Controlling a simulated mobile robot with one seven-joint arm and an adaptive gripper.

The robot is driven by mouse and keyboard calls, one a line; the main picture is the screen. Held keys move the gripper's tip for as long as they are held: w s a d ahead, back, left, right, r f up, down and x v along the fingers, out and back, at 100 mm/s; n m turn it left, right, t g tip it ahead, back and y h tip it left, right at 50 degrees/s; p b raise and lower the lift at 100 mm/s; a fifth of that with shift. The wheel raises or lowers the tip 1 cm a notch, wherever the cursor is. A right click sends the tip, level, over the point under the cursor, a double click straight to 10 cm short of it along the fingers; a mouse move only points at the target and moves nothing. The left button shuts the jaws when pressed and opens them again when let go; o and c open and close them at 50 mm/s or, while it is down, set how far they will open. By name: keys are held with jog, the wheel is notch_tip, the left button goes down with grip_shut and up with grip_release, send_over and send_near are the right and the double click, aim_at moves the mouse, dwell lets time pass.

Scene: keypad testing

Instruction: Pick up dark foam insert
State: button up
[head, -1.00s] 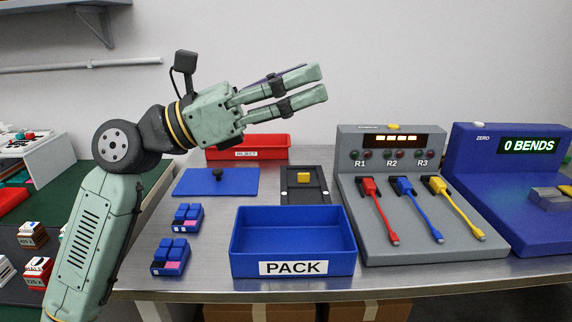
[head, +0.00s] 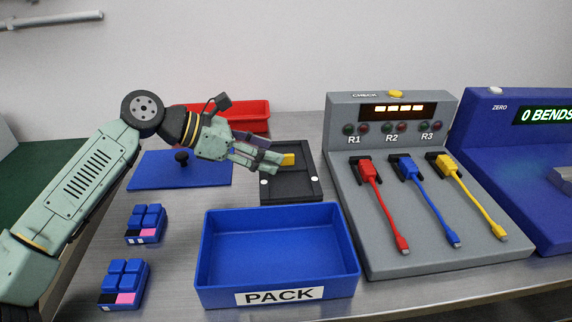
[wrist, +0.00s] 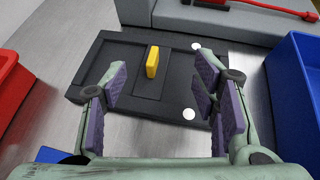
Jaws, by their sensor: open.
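The dark foam insert (head: 285,189) is a flat black rectangular piece with a raised rim. It lies on the metal table behind the blue PACK bin. My gripper (head: 277,162) is open and empty, above the insert and close to the yellow block in the head view. It also shows in the wrist view (wrist: 161,84). Whether it touches anything I cannot tell.
The blue PACK bin (head: 278,291) stands in front. The grey checker (head: 375,230) with red, blue and yellow cables is at right. A red bin (head: 250,118) is behind. A blue panel with a black knob (head: 155,180) and two blue key blocks (head: 124,283) lie left.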

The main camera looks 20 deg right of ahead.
aim_at(286, 155)
jog(key=shift+w+p+x, duration=0.15)
jog(key=shift+p+x, duration=0.25)
jog(key=shift+x, duration=1.1)
jog(key=shift+w+p+x, duration=0.15)
jog(key=shift+p+x, duration=0.25)
jog(key=shift+x, duration=1.1)
jog(key=shift+c, duration=0.5)
grip_shut()
